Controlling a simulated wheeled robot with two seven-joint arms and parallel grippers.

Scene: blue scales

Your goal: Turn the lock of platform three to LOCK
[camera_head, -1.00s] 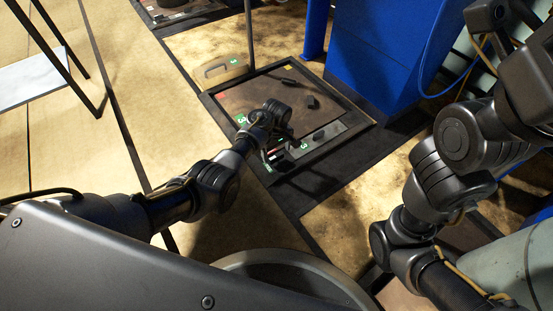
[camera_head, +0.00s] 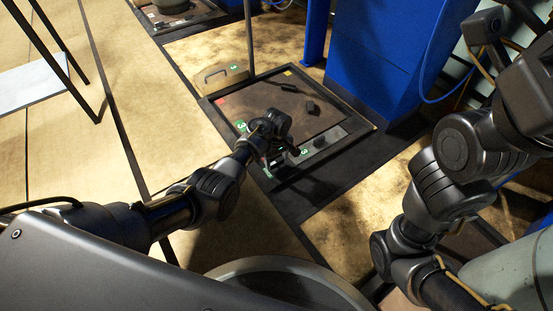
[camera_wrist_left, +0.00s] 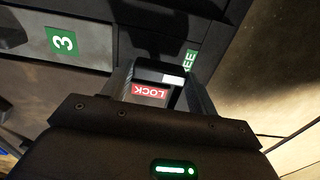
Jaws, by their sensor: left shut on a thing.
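Platform three (camera_head: 275,98) is a dark-framed floor scale with a brown plate, at the centre of the head view. A green 3 label (camera_head: 304,153) marks its front strip; a green 3 label (camera_wrist_left: 64,42) also shows in the left wrist view. My left gripper (camera_head: 275,161) is down at the strip's left end. In the left wrist view the gripper (camera_wrist_left: 162,84) is shut on the lock, whose red LOCK label (camera_wrist_left: 150,91) shows between the fingers. A green label (camera_wrist_left: 188,61), reading "EE", is partly hidden beyond them. The grip on the lock is mostly hidden. My right gripper is out of view.
Small dark objects (camera_head: 312,107) lie on the platform. Open floor (camera_head: 120,120) lies to the left.

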